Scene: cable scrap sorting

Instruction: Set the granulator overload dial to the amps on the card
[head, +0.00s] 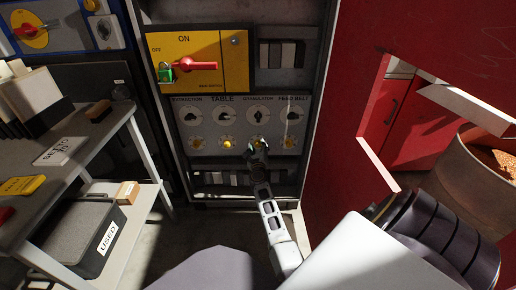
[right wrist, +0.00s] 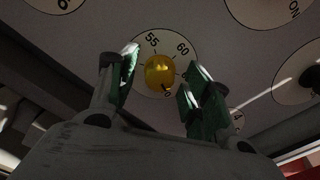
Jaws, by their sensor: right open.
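The granulator overload dial (head: 258,141) is the small yellow knob under the granulator label on the grey panel, partly hidden by my right gripper (head: 257,151). In the right wrist view, the yellow knob (right wrist: 160,73) sits on a white round scale where 55 and 60 can be read. My right gripper (right wrist: 163,88) is open there, its green-padded fingers on either side of the knob; contact cannot be told. A white card (head: 60,151) with "SET TO" and a figure too small to read surely lies on the left bench. My left gripper is out of view.
Similar yellow dials (head: 227,142) stand beside it, with black rotary switches (head: 258,117) above. A yellow main switch plate (head: 197,61) with a red handle and padlock is higher up. A red machine wall (head: 345,120) stands on the right, a grey bin marked USED (head: 70,240) on the left.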

